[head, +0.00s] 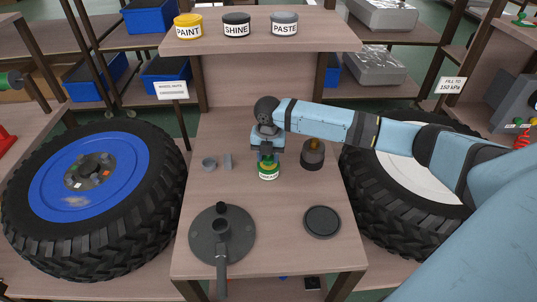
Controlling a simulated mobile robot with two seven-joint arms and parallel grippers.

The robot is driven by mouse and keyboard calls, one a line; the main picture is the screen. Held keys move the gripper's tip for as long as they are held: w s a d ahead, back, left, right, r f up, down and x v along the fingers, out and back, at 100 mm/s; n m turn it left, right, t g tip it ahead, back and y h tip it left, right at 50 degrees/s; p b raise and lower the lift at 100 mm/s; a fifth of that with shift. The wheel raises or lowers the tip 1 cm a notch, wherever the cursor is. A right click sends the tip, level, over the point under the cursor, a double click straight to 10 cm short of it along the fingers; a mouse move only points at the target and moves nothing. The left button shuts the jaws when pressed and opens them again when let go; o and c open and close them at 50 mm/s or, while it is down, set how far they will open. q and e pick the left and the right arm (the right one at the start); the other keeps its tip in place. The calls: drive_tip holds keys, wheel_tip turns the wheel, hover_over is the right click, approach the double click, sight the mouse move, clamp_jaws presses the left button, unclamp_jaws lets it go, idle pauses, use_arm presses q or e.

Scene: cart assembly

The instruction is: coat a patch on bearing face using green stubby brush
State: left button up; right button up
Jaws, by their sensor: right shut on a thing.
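My right gripper (268,152) points straight down over a small jar (268,174) with a white label that seems to read grease. It is shut on the green stubby brush (268,160), of which only a little green shows between the fingers and the jar. The brush's bristles are hidden, at or inside the jar mouth. A dark grey round plate with a raised hub and a shaft (221,256) lies at the front left of the table. The bearing face seems to be on this part, but I cannot pick it out clearly. My left gripper is not in view.
A dark round lid (322,221) lies at the front right. A dark pot (312,155) with a brownish thing in it stands right of the jar. A small grey cup (209,163) stands left. Large tyres flank the table. Paint, shine and paste tubs stand on the shelf (330,40).

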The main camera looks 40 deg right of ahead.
drive_tip(key=shift+f, duration=0.35)
idle(0.7)
idle(0.7)
drive_tip(key=shift+p, duration=0.4)
drive_tip(key=shift+f, duration=0.1)
idle(0.8)
